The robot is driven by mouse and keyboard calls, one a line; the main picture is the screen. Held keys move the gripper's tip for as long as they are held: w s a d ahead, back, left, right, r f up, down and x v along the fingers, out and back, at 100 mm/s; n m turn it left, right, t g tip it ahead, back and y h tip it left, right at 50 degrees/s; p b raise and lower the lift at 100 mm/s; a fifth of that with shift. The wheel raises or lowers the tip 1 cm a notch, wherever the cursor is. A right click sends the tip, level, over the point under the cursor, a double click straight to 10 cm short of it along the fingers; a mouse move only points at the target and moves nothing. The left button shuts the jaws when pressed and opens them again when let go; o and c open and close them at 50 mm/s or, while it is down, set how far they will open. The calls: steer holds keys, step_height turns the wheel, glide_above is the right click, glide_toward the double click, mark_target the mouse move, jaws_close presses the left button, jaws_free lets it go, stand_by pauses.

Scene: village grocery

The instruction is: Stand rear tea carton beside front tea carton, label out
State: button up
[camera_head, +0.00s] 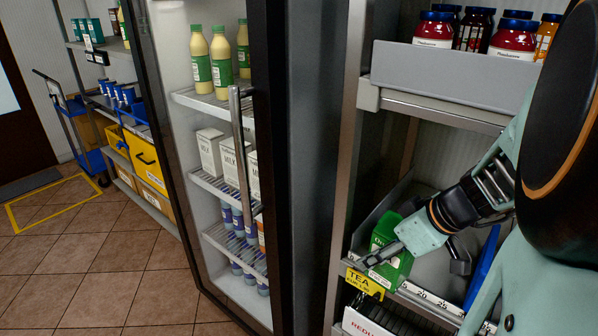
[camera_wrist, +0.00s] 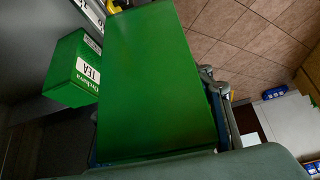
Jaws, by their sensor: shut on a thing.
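My gripper (camera_head: 412,262) reaches into the shelf bay at the right of the head view. It is shut on a green tea carton, which fills the middle of the wrist view (camera_wrist: 158,85) as a plain green face. A second green tea carton (camera_wrist: 68,88), with a white TEA label, shows to its left in the wrist view, apart from the held one at the visible faces. In the head view green carton surfaces (camera_head: 384,236) show around the near finger. The finger covers part of them, and I cannot tell the two cartons apart there.
A yellow TEA tag (camera_head: 365,284) and a numbered strip (camera_head: 430,297) line the shelf's front edge. A blue upright piece (camera_head: 483,266) stands right of my gripper. A grey bin (camera_head: 450,75) of jars is above. A glass-door fridge (camera_head: 218,150) stands left, with open tiled floor beyond.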

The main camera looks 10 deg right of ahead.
steer(key=s+d+f+n+y+b, duration=0.1)
steer(key=s+d+f+n+b, duration=0.1)
steer(key=s+f+b, duration=0.5)
steer(key=shift+m, duration=0.3)
steer(key=w+d+p, duration=0.2)
steer(key=w+d, duration=0.2)
steer(key=w+d+f+p, duration=0.1)
steer(key=w+d+p, duration=0.2)
steer(key=w+d, duration=0.2)
steer(key=w+d+p, duration=0.2)
steer(key=w+d, duration=0.2)
steer(key=w, duration=0.1)
steer(key=shift+d+f+p, duration=0.15)
steer(key=shift+d+p, duration=0.15)
steer(key=shift+d, duration=0.1)
steer(key=shift+f+b, duration=0.95)
steer(key=shift+s+f+b, duration=0.1)
steer(key=shift+f+b, duration=0.45)
steer(key=shift+b, duration=0.1)
steer(key=shift+f+b, duration=0.45)
steer(key=shift+b, duration=0.1)
steer(key=o, duration=1.3)
steer(key=shift+c, duration=0.2)
